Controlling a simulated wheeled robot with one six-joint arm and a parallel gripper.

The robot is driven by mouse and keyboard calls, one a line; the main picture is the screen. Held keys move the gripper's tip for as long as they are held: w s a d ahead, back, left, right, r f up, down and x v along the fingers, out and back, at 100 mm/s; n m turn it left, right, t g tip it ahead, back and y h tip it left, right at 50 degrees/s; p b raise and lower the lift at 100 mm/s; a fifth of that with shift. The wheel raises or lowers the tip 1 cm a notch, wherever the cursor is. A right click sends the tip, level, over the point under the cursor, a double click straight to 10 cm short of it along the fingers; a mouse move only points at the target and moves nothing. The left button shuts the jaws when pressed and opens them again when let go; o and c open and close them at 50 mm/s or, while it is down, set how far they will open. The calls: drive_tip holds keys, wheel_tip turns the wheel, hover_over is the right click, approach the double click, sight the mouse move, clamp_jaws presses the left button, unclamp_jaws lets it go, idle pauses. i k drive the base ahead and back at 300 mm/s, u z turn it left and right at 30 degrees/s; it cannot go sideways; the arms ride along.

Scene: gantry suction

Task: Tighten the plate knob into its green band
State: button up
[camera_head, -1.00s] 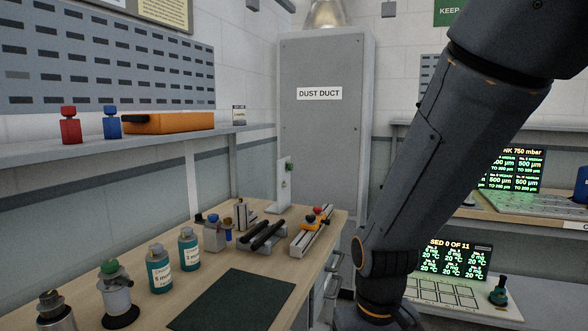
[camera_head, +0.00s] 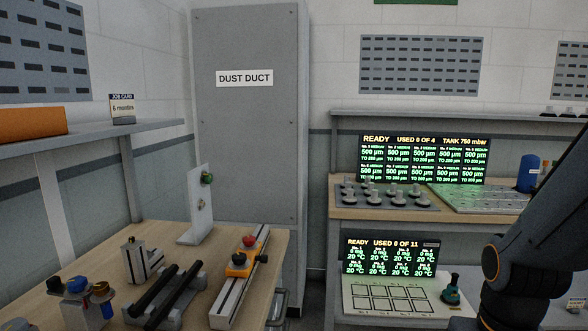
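A pale upright plate (camera_head: 197,216) stands at the far end of the wooden bench. Near its top is a small dark knob with green on it (camera_head: 207,178); it is too small to tell how far it is turned or what band it points to. A smaller round fitting (camera_head: 201,203) sits lower on the plate. My arm crosses the right edge of the picture, well to the right of the plate. My gripper is outside the picture.
A rail with an orange slider and red knob (camera_head: 240,262) lies in front of the plate. Left of it are dark rods on a holder (camera_head: 165,292) and a metal block (camera_head: 142,262). A grey dust duct cabinet (camera_head: 250,130) stands behind. Lit screens and trays fill the right bench (camera_head: 345,212).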

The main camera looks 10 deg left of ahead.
sight(208, 178)
drive_tip(key=z, duration=0.4)
drive_tip(key=i, duration=1.15)
drive_tip(key=u, duration=0.4)
drive_tip(key=i, duration=0.9)
drive_tip(key=u, duration=1.2)
drive_tip(key=i, duration=0.4)
drive_tip(key=u, duration=0.35)
